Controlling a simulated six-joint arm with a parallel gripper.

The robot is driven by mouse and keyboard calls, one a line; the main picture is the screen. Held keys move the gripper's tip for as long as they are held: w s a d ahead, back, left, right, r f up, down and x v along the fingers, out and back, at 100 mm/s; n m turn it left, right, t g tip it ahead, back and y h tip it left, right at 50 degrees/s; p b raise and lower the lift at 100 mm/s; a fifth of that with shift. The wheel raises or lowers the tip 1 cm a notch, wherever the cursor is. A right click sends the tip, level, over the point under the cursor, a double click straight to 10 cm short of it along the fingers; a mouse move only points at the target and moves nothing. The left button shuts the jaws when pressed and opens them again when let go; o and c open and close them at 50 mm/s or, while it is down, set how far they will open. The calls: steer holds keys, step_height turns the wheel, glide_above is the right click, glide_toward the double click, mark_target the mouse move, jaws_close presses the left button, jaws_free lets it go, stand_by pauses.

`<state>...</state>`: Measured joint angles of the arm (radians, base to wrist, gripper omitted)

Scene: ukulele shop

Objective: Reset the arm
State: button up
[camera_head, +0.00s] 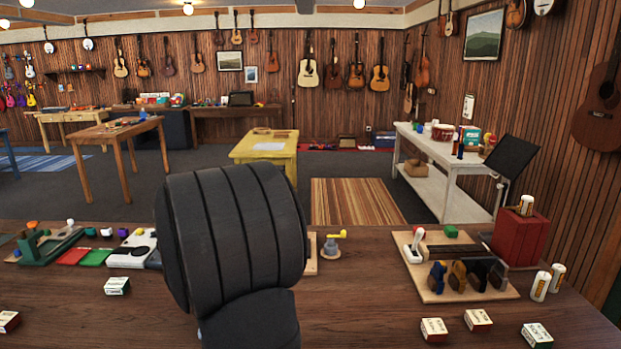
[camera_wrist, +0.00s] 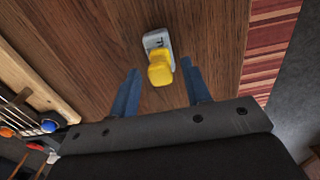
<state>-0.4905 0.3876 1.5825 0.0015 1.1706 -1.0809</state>
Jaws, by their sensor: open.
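In the head view my dark arm link fills the centre and hides part of the table; the gripper itself is hidden there. A yellow-handled crank piece on a grey base (camera_head: 332,243) stands right of my arm in that view.
The wooden table (camera_head: 390,327) holds small boxes (camera_head: 433,329) along the front. A board with a white lever and dark holders (camera_head: 408,283) and a red box (camera_head: 520,238) stand right. A green fixture (camera_head: 45,245) and a white device (camera_head: 135,248) stand left. Bare wood lies right of my arm.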

step_height(320, 180, down, 2)
step_height(320, 180, up, 12)
step_height(320, 180, down, 12)
steer(key=shift+r, duration=0.1)
step_height(320, 180, up, 4)
steer(key=shift+r, duration=0.15)
steer(key=d+r, duration=0.7)
steer(key=d, duration=0.5)
steer(key=w+a+f, duration=0.1)
steer(key=w+a, duration=0.4)
steer(key=a, duration=0.3)
steer(key=w+a+f, duration=0.1)
steer(key=w+a, duration=0.4)
steer(key=a, duration=0.2)
steer(key=a+f, duration=0.5)
steer(key=a, duration=0.6)
steer(key=shift+w+a, duration=0.35)
